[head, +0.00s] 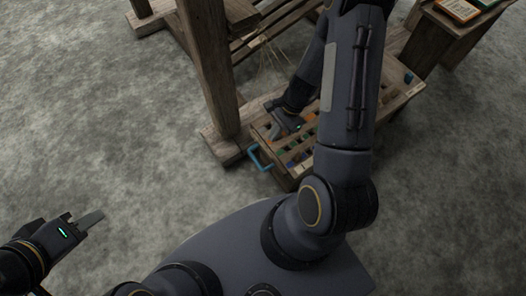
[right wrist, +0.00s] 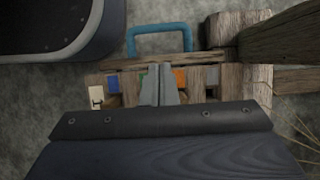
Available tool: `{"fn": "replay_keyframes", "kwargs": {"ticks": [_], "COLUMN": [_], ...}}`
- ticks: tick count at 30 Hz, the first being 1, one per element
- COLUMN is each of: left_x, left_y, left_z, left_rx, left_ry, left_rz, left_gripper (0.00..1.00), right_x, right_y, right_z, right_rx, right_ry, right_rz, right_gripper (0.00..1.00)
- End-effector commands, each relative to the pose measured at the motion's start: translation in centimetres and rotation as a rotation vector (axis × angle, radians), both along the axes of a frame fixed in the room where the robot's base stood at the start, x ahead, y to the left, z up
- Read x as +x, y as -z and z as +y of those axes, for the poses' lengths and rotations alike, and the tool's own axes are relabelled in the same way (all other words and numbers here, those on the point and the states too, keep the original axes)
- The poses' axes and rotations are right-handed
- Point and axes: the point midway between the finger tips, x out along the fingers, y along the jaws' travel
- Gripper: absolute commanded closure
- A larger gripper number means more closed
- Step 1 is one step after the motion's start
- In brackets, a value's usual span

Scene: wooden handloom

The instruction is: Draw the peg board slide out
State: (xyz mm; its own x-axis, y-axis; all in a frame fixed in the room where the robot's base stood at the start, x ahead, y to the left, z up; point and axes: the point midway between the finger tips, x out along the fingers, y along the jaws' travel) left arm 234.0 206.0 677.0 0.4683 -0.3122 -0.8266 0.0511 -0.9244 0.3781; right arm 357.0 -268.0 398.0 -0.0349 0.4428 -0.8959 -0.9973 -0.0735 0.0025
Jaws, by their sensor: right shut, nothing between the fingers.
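The peg board slide (head: 285,171) is a low wooden slatted frame with coloured pieces between its slats, at the foot of the loom. A blue handle (head: 257,158) sticks out from its near left edge. In the right wrist view the handle (right wrist: 160,38) is at the top, beyond the slats (right wrist: 200,77). My right gripper (head: 280,133) is over the slats, its fingers (right wrist: 159,84) shut with nothing between them, apart from the handle. My right arm hides much of the board. My left gripper (head: 88,220) is far left over bare floor; its jaw opening is unclear.
The loom's upright post (head: 210,70) and its foot stand just left of the board. A wooden stand (head: 440,30) with books is at the upper right. The grey floor (head: 110,120) on the left is clear.

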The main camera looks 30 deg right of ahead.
Motion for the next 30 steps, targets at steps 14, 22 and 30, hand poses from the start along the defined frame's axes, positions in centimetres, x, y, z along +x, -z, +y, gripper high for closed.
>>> {"fn": "replay_keyframes", "kwargs": {"ticks": [14, 22, 30], "left_x": [0.0, 0.0, 0.0], "left_y": [2.0, 4.3, 4.9], "left_z": [0.0, 0.0, 0.0], "left_rx": [0.000, 0.000, 0.000], "left_ry": [0.000, 0.000, 0.000], "left_rz": [0.000, 0.000, 0.000], "left_gripper": [0.64, 0.64, 0.64], "right_x": [-0.2, -0.3, -0.3], "right_y": [3.4, 7.5, 8.9], "right_z": [1.6, 3.7, 4.5], "right_rx": [0.002, 0.002, 0.001], "right_ry": [-0.005, -0.006, -0.004], "right_rz": [0.001, -0.001, -0.002], "right_gripper": [1.00, 1.00, 1.00]}}
